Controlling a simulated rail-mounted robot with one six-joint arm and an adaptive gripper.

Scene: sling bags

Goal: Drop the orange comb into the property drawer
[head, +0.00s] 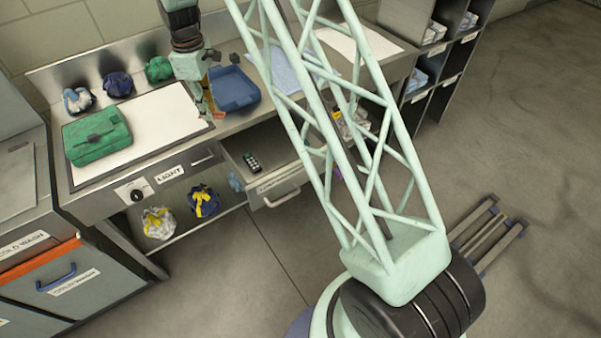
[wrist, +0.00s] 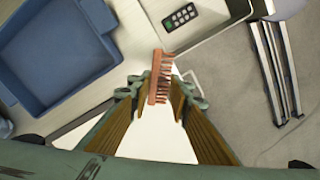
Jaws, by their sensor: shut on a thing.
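My gripper (wrist: 160,92) is shut on the orange comb (wrist: 157,75), which sticks out past the fingertips in the wrist view. In the head view my gripper (head: 209,112) is over the front edge of the counter, between the white board and the blue tray; the comb is only a small orange spot there. The open drawer (head: 279,190) below the counter has a label on its front, too small to read surely. A dark remote (head: 252,162) lies inside it, and the remote also shows in the wrist view (wrist: 179,16). The comb is above and apart from the drawer.
A blue tray (head: 234,89) stands on the counter to the right of my gripper. A green bag (head: 97,137) rests on the left of the white board (head: 150,122). Several small bundles line the back. A shelf below holds two more bundles (head: 204,201).

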